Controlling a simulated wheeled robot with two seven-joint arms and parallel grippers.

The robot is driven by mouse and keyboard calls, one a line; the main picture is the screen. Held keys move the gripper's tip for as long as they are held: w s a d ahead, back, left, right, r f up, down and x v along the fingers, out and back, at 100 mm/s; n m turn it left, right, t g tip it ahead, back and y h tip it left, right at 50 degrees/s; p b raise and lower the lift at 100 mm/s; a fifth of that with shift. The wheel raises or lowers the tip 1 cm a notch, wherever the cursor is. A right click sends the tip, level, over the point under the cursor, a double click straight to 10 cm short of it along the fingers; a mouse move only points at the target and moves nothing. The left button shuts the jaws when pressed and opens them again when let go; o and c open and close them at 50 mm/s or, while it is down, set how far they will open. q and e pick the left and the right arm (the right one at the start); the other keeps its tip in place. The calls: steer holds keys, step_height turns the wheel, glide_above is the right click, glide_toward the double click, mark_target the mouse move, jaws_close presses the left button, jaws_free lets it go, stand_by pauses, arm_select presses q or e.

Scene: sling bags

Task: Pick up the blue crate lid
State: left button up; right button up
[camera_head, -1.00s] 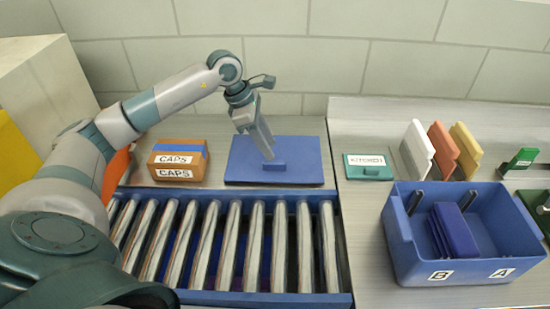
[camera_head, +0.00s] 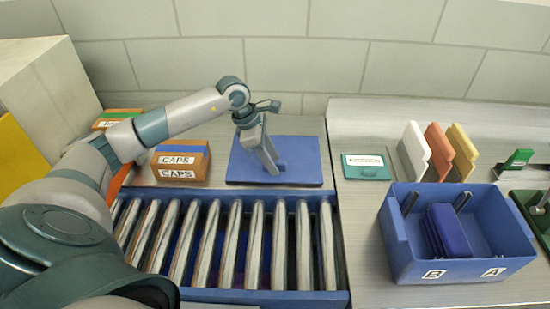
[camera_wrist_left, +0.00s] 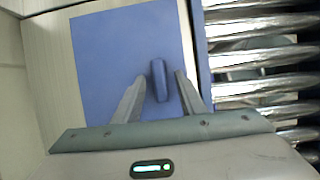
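The blue crate lid (camera_head: 305,168) lies flat on the counter behind the roller conveyor in the head view. It also fills much of the left wrist view (camera_wrist_left: 105,50), with a raised blue handle (camera_wrist_left: 159,80) near its middle. My left gripper (camera_head: 272,170) points down over the lid at the handle. In the left wrist view its two fingers (camera_wrist_left: 158,95) are apart, one on each side of the handle, with a gap to each. In the head view the fingers hide most of the handle. My right gripper is in neither view.
The roller conveyor (camera_head: 255,240) lies in front of the lid. A CAPS box (camera_head: 180,162) stands left of it. A green KITCHEN card (camera_head: 367,167) lies right of it. A blue bin (camera_head: 460,270) holds a dark blue item (camera_head: 447,230). Upright coloured panels (camera_head: 440,150) stand behind the bin.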

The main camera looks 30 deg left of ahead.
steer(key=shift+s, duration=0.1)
arm_select(q)
jaws_close()
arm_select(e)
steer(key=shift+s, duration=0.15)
arm_select(q)
steer(key=shift+r, duration=0.2)
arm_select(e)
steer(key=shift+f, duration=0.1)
